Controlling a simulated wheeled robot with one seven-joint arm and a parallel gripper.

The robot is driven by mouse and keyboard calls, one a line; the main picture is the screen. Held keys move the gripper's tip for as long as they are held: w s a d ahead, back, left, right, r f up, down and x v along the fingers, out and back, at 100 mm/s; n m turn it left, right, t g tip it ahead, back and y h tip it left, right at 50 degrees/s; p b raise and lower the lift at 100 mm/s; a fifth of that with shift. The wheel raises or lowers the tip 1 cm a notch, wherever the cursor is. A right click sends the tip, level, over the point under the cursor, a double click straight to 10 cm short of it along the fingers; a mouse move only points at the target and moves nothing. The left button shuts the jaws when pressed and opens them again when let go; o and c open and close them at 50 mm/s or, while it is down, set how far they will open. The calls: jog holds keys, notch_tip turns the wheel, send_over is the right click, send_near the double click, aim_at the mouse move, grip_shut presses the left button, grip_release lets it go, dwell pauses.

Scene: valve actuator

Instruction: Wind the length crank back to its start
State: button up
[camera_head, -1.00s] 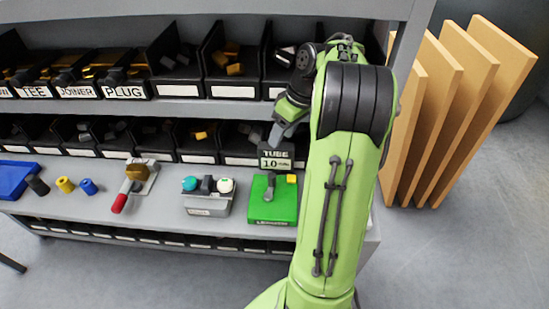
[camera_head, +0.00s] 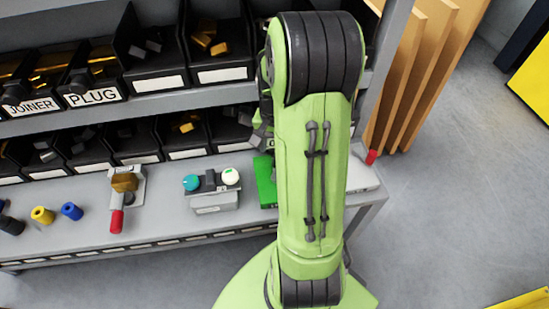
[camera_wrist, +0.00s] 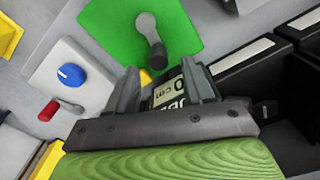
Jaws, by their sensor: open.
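The length crank is a grey lever (camera_wrist: 150,36) with a round hub and a dark knob, on a green plate (camera_wrist: 110,22) at the top of the wrist view. In the head view only the left edge of the green plate (camera_head: 264,182) shows; my arm hides the crank. My gripper (camera_wrist: 165,82) is open, its two grey fingers spread below the crank in the wrist view. The crank is apart from the fingers in the picture and not between them.
A white panel with a blue knob (camera_wrist: 71,75) and red-handled lever (camera_wrist: 48,110) is left of the plate. A button box (camera_head: 212,198) and red-handled device (camera_head: 117,220) stand on the bench. Black bins (camera_head: 155,80) line the shelves; boards (camera_head: 415,70) lean at right.

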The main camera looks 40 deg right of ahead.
notch_tip(320, 180, down, 5)
jog(key=shift+s+d+f+b, duration=0.1)
jog(key=shift+b, duration=0.3)
jog(key=shift+c, duration=0.3)
